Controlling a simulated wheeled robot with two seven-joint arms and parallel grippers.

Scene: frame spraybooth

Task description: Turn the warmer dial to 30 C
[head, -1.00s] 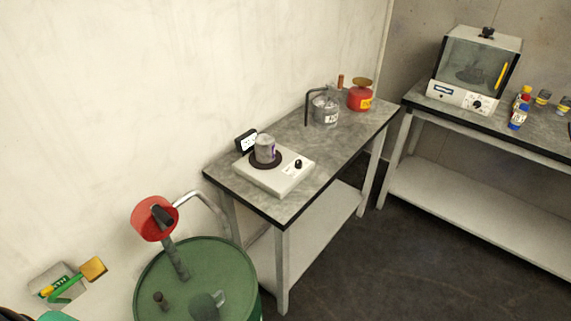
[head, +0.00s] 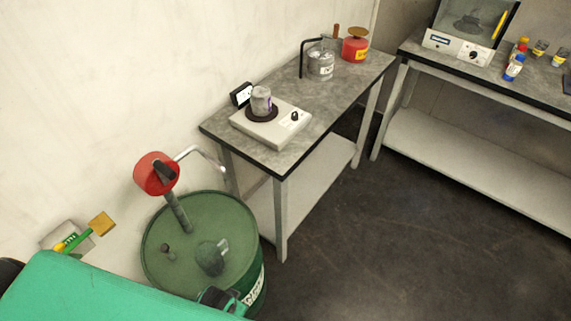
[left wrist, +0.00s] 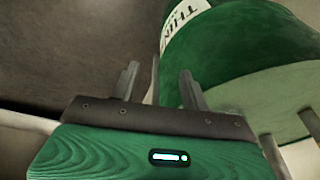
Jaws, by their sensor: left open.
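The warmer (head: 270,128) is a flat white box on the near end of the grey table. Its small black dial (head: 295,116) is at the right of its top face; the dial's marks are too small to read. A grey can (head: 261,100) stands on the warmer's dark round plate. A black display (head: 241,94) stands behind it, its reading not legible. My left gripper shows in the left wrist view (left wrist: 158,88), with its two fingers apart and nothing between them. It is close to the green drum, well away from the dial. My right gripper is not in view.
The green drum (head: 195,218) with a red-topped pump (head: 157,173) stands in front of the table (head: 335,98). A glass-and-metal pot (head: 320,64) and red can (head: 355,47) are at the table's far end. Open floor lies to the right. A second bench (head: 430,62) holds a white-fronted booth.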

